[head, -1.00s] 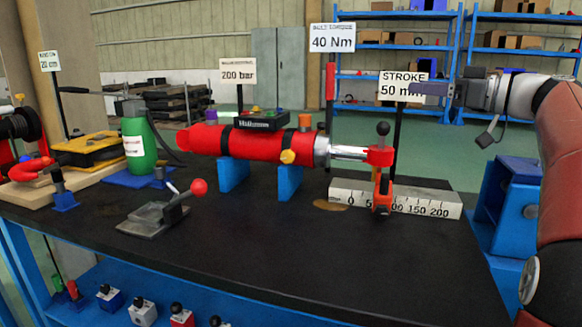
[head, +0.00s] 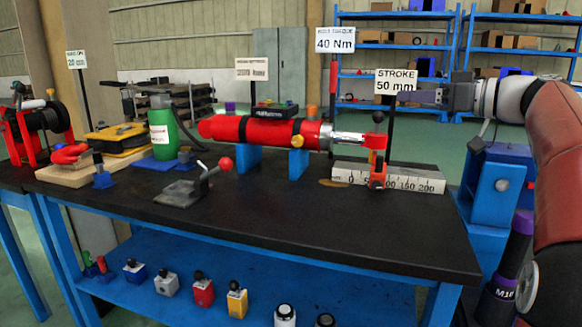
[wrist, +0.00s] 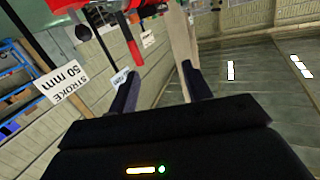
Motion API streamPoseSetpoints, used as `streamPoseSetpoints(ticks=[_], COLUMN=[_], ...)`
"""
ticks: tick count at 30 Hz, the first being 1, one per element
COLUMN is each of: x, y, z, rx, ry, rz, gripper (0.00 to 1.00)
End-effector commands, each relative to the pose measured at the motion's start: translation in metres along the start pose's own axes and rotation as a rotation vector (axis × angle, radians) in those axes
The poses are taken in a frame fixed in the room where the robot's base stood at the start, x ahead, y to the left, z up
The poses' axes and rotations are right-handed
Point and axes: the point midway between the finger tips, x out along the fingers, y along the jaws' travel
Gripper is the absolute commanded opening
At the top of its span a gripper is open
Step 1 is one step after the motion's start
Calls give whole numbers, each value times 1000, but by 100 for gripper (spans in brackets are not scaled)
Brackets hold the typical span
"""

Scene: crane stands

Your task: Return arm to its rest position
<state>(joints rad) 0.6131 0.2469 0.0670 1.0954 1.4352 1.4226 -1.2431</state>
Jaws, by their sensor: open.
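My gripper (head: 422,97) is raised at the right side of the head view, in front of the "STROKE 50 mm" sign (head: 395,76). My arm reaches up from the lower right and the gripper points left. In the wrist view my gripper (wrist: 158,85) shows two dark fingers spread apart with nothing between them. The same sign (wrist: 62,82) shows tilted at the left of the wrist view. The red hydraulic cylinder (head: 270,132) lies on blue supports on the black bench (head: 290,215), lower than and left of my gripper.
A white scale block (head: 390,178) lies at the bench's right end. A "40 Nm" sign (head: 335,40) stands left of my gripper. A blue stand (head: 495,185) and a dark "M16" cylinder (head: 510,260) are close to my arm. Blue shelves (head: 395,60) are far behind.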

Motion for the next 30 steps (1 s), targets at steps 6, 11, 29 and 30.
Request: streamPoseSetpoints(ticks=[6, 11, 29, 30], x=[18, 29, -62, -71], y=[-28, -59, -237, -242], z=[26, 60, 325, 339], rx=[109, 217, 467, 458], ry=[-119, -246, -849, -863], rz=[36, 86, 632, 663], gripper=[49, 49, 49, 49])
